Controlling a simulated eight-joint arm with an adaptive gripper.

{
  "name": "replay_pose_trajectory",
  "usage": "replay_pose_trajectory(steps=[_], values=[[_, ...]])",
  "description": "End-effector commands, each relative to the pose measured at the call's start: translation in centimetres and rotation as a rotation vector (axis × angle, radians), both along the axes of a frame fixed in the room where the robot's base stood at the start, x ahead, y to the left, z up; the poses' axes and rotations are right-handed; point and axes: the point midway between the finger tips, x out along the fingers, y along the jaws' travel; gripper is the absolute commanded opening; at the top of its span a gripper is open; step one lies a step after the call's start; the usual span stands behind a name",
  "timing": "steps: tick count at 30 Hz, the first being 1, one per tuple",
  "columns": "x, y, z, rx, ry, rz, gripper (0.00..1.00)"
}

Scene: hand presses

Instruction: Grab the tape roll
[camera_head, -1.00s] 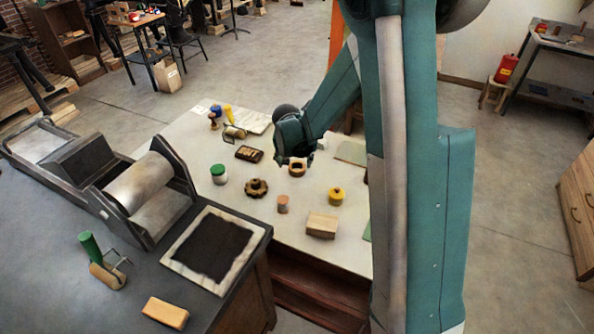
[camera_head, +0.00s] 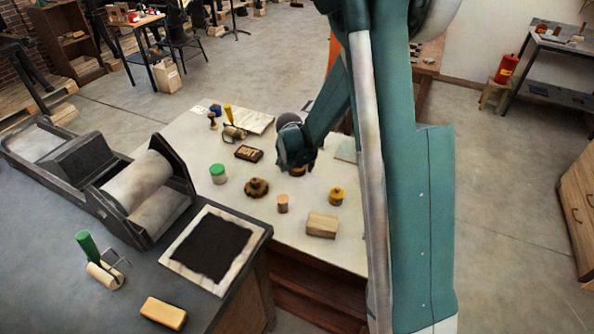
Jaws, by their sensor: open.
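The tape roll (camera_head: 298,172) appears to be the small tan-brown round thing on the white table, at the right of the group. Only its lower edge shows in the head view, because my gripper hides the rest. My gripper (camera_head: 297,163) is open and points down right over it. I cannot tell whether the fingers are around the roll or still above it.
A dark brown toothed wheel (camera_head: 256,187), a green-lidded jar (camera_head: 218,174), a pinkish cylinder (camera_head: 282,204), a yellow jar (camera_head: 336,196) and a wooden block (camera_head: 322,225) stand nearby. A dark stamp block (camera_head: 249,153) lies at the back left. A press (camera_head: 140,185) stands at left.

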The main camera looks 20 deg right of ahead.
Motion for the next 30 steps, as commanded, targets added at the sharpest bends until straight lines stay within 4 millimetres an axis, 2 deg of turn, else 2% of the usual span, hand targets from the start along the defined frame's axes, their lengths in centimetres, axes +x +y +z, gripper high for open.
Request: replay_pose_trajectory(steps=[14, 17, 21, 30], values=[[-0.03, 0.02, 0.02, 0.0, 0.0, 0.0, 0.59], [-0.03, 0.02, 0.02, 0.0, 0.0, 0.0, 0.5], [-0.03, 0.01, 0.03, 0.0, 0.0, 0.0, 0.32], [-0.03, 0.02, 0.05, 0.0, 0.0, 0.0, 0.3]])
